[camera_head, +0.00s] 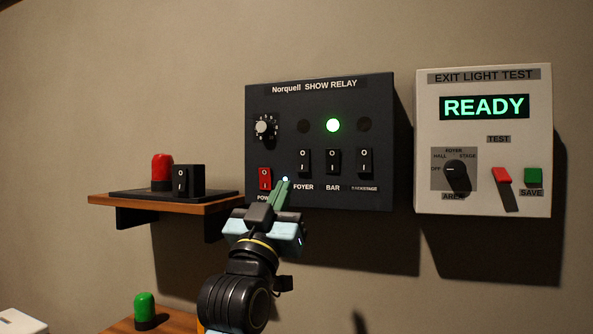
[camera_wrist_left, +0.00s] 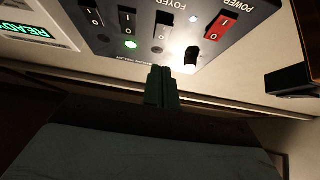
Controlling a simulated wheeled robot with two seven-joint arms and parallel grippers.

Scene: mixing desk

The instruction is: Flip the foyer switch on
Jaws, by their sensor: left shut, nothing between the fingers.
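The dark Norquell SHOW RELAY panel (camera_head: 349,92) is on the wall. Its black foyer switch (camera_head: 304,161) is the leftmost of three black rockers, above the FOYER label. The lamp above it (camera_head: 304,126) is dark. The wrist view shows the panel upside down, with the foyer switch (camera_wrist_left: 163,32) above the fingertips. I cannot tell which way its rocker is tilted. My left gripper (camera_head: 285,184) is shut and empty, with green fingertips below and left of the foyer switch. The fingertips also show in the wrist view (camera_wrist_left: 162,72). Contact with the panel is unclear. My right gripper is out of view.
The red power switch (camera_head: 265,178) is left of my fingertips. The bar switch (camera_head: 333,161), under a lit green lamp (camera_head: 333,125), and backstage switch (camera_head: 365,160) are to the right. A shelf (camera_head: 207,206) is at left. An EXIT LIGHT TEST box (camera_head: 483,125) is at right.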

